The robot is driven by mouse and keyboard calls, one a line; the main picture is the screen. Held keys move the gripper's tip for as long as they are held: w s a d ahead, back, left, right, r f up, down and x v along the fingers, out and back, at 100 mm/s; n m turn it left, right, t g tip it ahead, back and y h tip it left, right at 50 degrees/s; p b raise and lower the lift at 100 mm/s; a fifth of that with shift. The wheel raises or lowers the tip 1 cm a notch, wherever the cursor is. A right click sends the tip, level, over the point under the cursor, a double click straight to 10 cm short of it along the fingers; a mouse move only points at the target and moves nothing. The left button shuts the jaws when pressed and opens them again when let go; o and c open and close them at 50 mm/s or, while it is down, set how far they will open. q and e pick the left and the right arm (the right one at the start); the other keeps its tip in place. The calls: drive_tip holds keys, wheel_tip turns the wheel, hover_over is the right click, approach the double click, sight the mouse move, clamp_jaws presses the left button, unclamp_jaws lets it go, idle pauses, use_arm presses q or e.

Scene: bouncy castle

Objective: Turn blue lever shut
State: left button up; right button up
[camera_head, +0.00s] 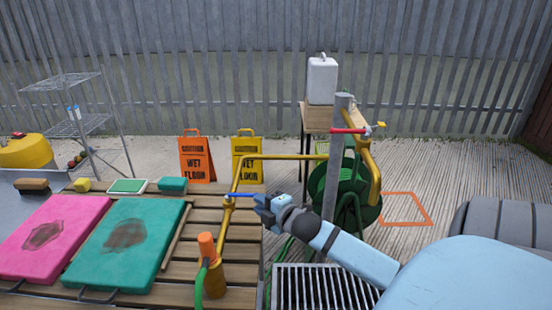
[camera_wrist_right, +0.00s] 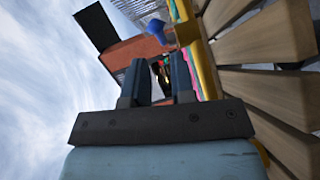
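The blue lever (camera_head: 242,196) sits on a valve of the yellow pipe (camera_head: 235,178), above the slatted wooden table. Its handle points right, toward my right gripper. My right gripper (camera_head: 259,205) is at the handle's right end; I cannot tell whether they touch. In the wrist view the two dark fingers of the right gripper (camera_wrist_right: 161,78) stand apart, with a gap showing between them and nothing clearly held. A blue piece (camera_wrist_right: 158,28) shows beyond the fingertips; I cannot tell whether it is the lever. My left gripper is not in view.
An orange-topped nozzle (camera_head: 206,246) with a green hose stands in front of the valve. Pink (camera_head: 55,235) and teal (camera_head: 122,245) pads lie on the table at left. A red lever (camera_head: 348,131) crosses the grey post (camera_head: 334,165), beside a green hose reel.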

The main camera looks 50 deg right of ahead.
drive_tip(key=s, duration=0.6)
drive_tip(key=shift+a+r, duration=0.25)
drive_tip(key=shift+r, duration=0.2)
drive_tip(key=shift+s, duration=0.15)
